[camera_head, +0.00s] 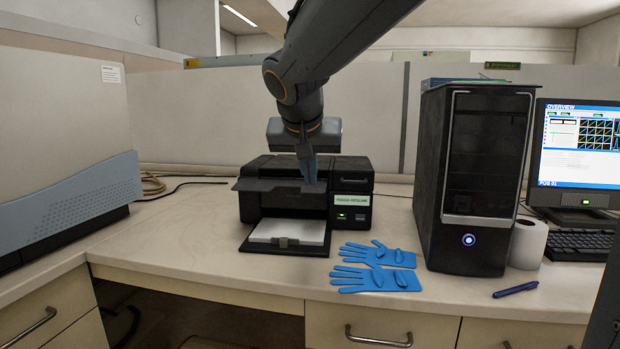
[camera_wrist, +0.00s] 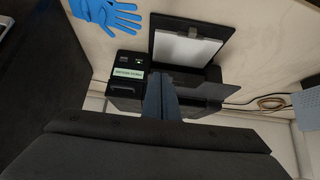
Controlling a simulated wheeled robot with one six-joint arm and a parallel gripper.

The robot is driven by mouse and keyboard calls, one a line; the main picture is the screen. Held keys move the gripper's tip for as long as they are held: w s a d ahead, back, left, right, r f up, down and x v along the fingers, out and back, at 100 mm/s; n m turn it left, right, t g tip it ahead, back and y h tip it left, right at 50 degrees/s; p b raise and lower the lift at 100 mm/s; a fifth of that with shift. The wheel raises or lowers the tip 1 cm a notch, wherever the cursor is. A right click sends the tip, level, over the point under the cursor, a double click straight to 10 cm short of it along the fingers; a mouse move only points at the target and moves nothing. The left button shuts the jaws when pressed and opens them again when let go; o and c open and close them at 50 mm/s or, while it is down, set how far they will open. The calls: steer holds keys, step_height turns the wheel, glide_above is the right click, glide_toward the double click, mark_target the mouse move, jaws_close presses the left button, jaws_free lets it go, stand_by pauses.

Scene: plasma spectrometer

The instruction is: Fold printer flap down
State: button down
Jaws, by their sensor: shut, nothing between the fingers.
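The black printer (camera_head: 351,186) stands on the counter, with its tray (camera_head: 252,247) out at the front and white paper (camera_head: 288,230) on it. The dark printer flap (camera_head: 262,185) juts forward from the top front, roughly level, above the tray. In the wrist view, the flap (camera_wrist: 214,90) shows beside the fingers, and the printer (camera_wrist: 127,84) appears turned around. My gripper (camera_head: 309,180) is shut and empty, pointing down with its blue-grey fingertips at the flap's right part. The fingers also show in the wrist view (camera_wrist: 161,85). I cannot tell whether they touch the flap.
Blue gloves (camera_head: 372,268) lie right of the tray. A black computer tower (camera_head: 470,180), a white roll (camera_head: 527,243), a monitor (camera_head: 580,150) and a blue pen (camera_head: 515,289) are farther right. A large instrument (camera_head: 60,150) stands at the left. The counter left of the printer is mostly clear.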

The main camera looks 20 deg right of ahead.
steer(key=shift+s+a+r, duration=0.25)
steer(key=shift+s+a, duration=0.2)
steer(key=shift+s, duration=0.35)
steer(key=s+a+f+n+g+y+p, duration=0.2)
steer(key=s+a+f+n+g+p, duration=0.1)
steer(key=s+f, duration=0.7)
steer(key=s+a+f+n+g+y+p, duration=0.2)
steer(key=s+a+f+n+g+p, duration=0.1)
steer(key=s+f, duration=0.8)
step_height(320, 180, down, 3)
steer(key=shift+a+r+g+p, duration=0.15)
steer(key=shift+a+g+p, duration=0.15)
steer(key=shift+g+p, duration=0.35)
